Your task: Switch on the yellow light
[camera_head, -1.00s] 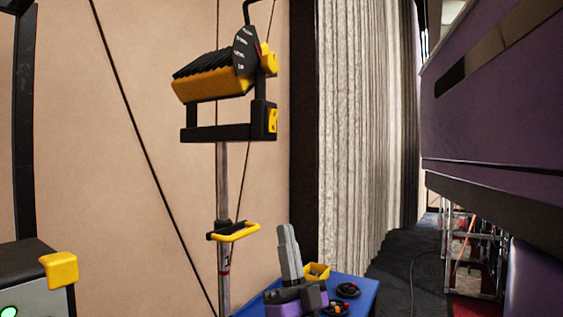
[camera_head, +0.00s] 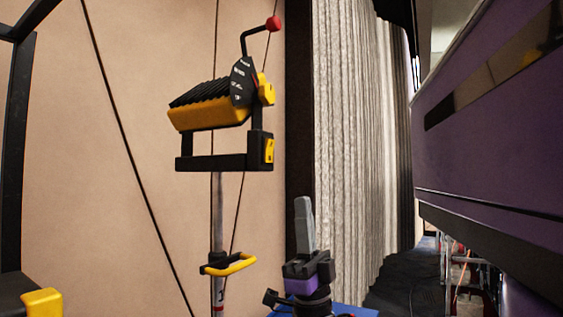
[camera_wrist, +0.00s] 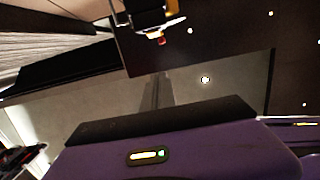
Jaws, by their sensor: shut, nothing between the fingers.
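The yellow-and-black light (camera_head: 212,113) is mounted on an upright pole in the head view. A black bent lever with a red knob (camera_head: 273,23) rises from its upper right side, next to a black dial plate with white lettering (camera_head: 242,82). My gripper (camera_head: 304,205) points upward, below and to the right of the light and clear of it. Its grey fingers are together and empty. In the wrist view, my fingers (camera_wrist: 157,88) show dimly, and part of a yellow-and-black fixture with a red tip (camera_wrist: 157,40) shows at the top edge.
A yellow-and-black handle (camera_head: 229,265) sticks out from the pole below the light. A blue surface (camera_head: 352,311) lies low behind my arm. A grey curtain (camera_head: 360,140) hangs behind, and a large purple panel (camera_head: 490,150) fills the right. A dark frame stands at the left.

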